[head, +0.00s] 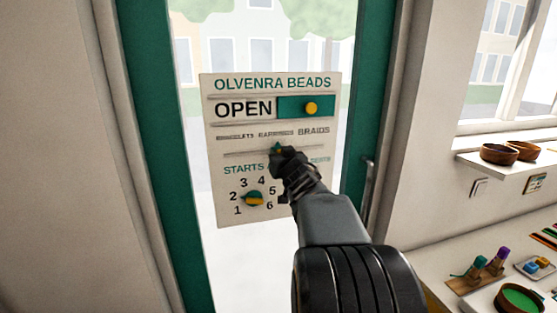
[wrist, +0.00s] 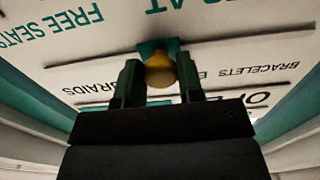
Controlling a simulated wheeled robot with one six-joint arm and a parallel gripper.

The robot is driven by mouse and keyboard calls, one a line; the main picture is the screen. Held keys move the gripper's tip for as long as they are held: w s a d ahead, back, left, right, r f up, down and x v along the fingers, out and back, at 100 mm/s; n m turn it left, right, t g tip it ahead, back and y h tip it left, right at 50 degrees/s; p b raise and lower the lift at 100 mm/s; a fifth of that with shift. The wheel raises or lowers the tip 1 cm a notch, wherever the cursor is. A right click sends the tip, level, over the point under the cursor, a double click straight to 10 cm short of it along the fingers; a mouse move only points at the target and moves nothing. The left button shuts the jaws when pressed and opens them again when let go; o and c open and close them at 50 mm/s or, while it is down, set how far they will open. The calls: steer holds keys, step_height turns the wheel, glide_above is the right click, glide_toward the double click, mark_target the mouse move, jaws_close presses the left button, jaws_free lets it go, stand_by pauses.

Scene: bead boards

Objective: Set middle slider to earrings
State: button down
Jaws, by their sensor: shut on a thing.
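A white sign board (head: 222,165) headed OLVENRA BEADS hangs on the glass door. My gripper (head: 281,153) is shut on this knob, one dark finger on each side. The knob sits near the middle of its track, by the EARRINGS label, with BRAIDS to its right in the head view. In the wrist view the fingers and knob hide most of EARRINGS; BRACELETS and BRAIDS show on either side.
Above is the OPEN slider with a yellow knob (head: 311,108) at its right. Below is a green and yellow dial (head: 253,199) with numbers around it. The door handle (head: 368,185) is right of the board. Wooden bowls (head: 500,153) and a bead counter stand at the right.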

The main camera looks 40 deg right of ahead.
steer(key=c, duration=0.7)
jaws_free()
steer(key=shift+a, duration=0.1)
steer(key=shift+c, duration=0.2)
steer(key=p+v, duration=0.1)
steer(key=v, duration=1.2)
steer(key=shift+s, duration=0.4)
steer(key=shift+a, duration=0.1)
